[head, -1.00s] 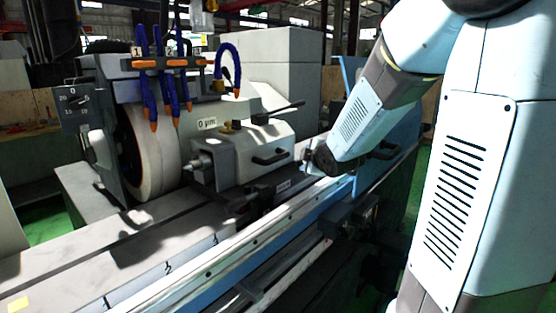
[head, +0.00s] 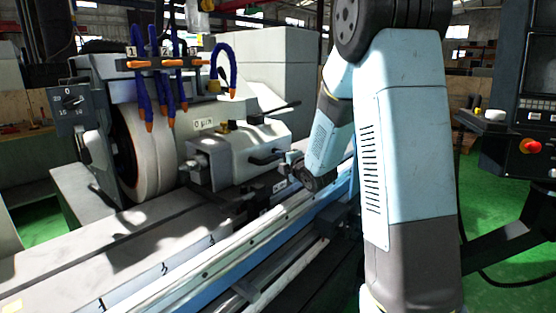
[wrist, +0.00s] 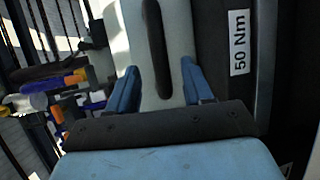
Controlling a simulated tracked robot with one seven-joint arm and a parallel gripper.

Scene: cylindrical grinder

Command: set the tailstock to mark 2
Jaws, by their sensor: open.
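The tailstock (head: 230,155), a grey-white block, sits on the machine table (head: 125,240) right of the grinding wheel. Table marks "1" (head: 100,303) and "2" (head: 165,268) show along the table's front face, left of and nearer than the tailstock. My gripper (head: 291,161) is at the tailstock's right front, close to the handle. In the wrist view my gripper (wrist: 160,88) is open, with a pale surface bearing a dark elongated bar (wrist: 157,48) between and beyond its blue fingers. Contact cannot be told.
The large grinding wheel (head: 145,150) stands left of the tailstock, with blue coolant hoses (head: 150,95) above. A control panel with a red button (head: 530,146) stands at the right. In the wrist view a "50 Nm" label (wrist: 239,42) is on a dark part.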

